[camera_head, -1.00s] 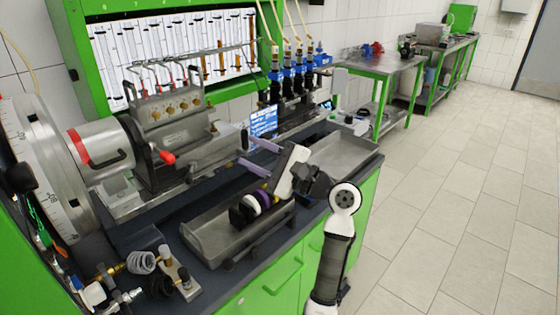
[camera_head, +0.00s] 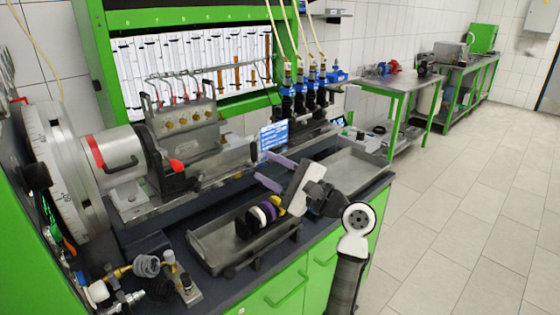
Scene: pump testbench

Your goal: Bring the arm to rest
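My arm (camera_head: 350,245) rises from the bottom of the head view at the bench's front edge and bends left over the bench. My gripper (camera_head: 268,172) is above the metal trays, with its two purple fingers pointing left and spread apart. The space between the fingers looks empty. The fingers are clear of the pump behind them as far as I can tell.
The front tray (camera_head: 215,258) holds several black, white, purple and yellow round parts (camera_head: 260,216) below my gripper. Another tray (camera_head: 355,165) lies behind it. The pump testbench (camera_head: 180,135) stands left. Brass fittings (camera_head: 125,272) lie front left. The floor at right is clear.

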